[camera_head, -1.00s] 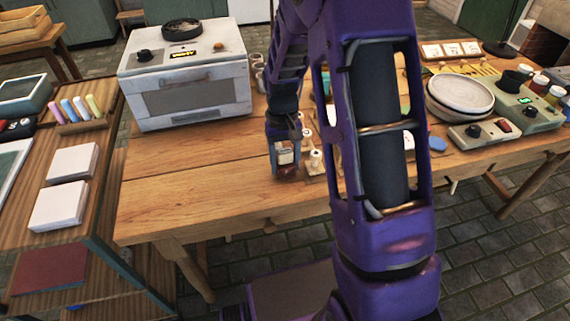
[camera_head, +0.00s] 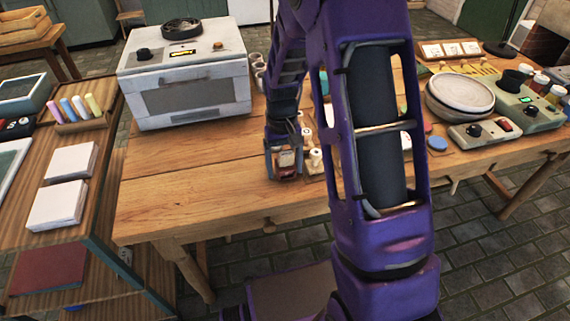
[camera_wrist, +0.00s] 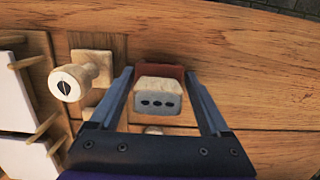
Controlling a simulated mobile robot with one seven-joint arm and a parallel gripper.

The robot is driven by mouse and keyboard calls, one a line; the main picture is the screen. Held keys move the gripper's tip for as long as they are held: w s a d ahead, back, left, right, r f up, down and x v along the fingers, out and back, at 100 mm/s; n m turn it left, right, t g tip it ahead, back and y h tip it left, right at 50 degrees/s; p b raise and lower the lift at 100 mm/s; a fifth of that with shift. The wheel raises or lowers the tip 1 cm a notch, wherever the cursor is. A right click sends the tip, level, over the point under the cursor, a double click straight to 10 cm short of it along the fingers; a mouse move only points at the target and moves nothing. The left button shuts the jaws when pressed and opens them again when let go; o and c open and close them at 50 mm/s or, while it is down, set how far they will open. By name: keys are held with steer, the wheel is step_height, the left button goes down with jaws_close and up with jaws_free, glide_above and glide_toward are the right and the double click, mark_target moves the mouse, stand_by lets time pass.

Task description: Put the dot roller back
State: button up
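The dot roller (camera_wrist: 158,103) shows between my fingers in the wrist view, with a pale block end marked with dark dots and a red part behind it. My gripper (camera_wrist: 160,76) is open around it, with narrow gaps beside the pale block. Whether the fingertips touch the red part is hard to tell. In the head view my gripper (camera_head: 285,178) is low over the wooden table, with the roller (camera_head: 287,160) between its fingers. A wooden holder (camera_wrist: 88,122) with another pale, leaf-marked roller (camera_wrist: 77,80) is just left in the wrist view.
White tiles (camera_wrist: 20,155) stand in a pegged rack at the wrist view's left edge. The table (camera_head: 190,190) is clear at front left.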

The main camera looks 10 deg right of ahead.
steer(key=shift+d, duration=0.1)
step_height(320, 180, up, 13)
steer(key=w+p, duration=0.1)
steer(key=p, duration=0.2)
steer(key=shift+w, duration=0.4)
steer(key=shift+r, duration=0.1)
